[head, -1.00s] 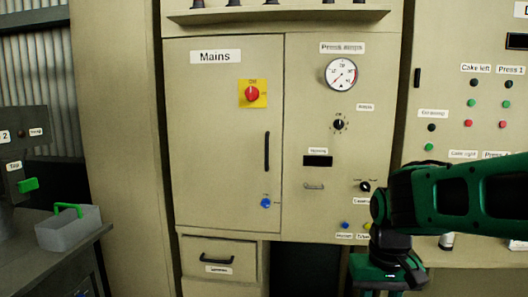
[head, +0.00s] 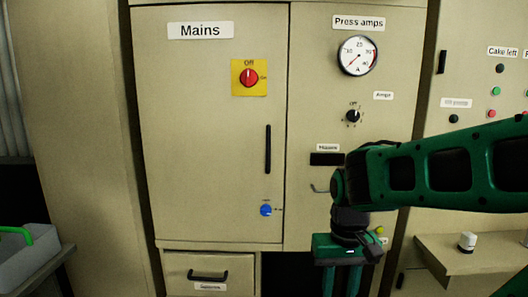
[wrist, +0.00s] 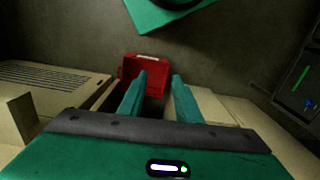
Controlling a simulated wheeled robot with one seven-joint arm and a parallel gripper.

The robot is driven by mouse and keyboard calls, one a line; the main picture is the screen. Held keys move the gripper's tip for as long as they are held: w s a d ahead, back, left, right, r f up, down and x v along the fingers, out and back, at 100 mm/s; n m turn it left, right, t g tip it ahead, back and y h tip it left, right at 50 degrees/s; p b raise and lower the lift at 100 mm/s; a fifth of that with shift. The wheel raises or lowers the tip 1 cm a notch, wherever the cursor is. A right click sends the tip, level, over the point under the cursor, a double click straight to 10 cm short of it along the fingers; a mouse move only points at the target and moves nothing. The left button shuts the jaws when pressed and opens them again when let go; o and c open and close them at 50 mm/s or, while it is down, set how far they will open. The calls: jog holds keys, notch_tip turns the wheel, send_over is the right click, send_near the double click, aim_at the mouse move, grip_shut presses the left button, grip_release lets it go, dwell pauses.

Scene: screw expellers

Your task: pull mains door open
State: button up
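The mains door (head: 195,160) is a beige cabinet panel, shut, at the left of the cabinet in the head view. Its black vertical bar handle (head: 268,149) is near its right edge. A red rotary switch (head: 249,78) on a yellow plate reads near Off, and a blue knob (head: 266,210) sits below the handle. My gripper (head: 342,285) hangs down to the right of and below the handle, apart from it. In the wrist view my gripper's two green fingers (wrist: 153,98) are apart with nothing between them.
A drawer (head: 208,274) with a black handle is below the door. The press amps panel (head: 310,90) adjoins on the right, partly behind my arm. A grey bin with a green handle (head: 25,255) stands at left. A red box (wrist: 143,72) lies below in the wrist view.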

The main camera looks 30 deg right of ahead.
jog(key=r, duration=0.2)
jog(key=n+t+h, duration=0.2)
jog(key=t, duration=0.2)
send_near(269, 145)
jog(key=f, duration=0.1)
jog(key=x, duration=1)
jog(key=shift+w+f, duration=0.3)
jog(key=shift+w, duration=0.05)
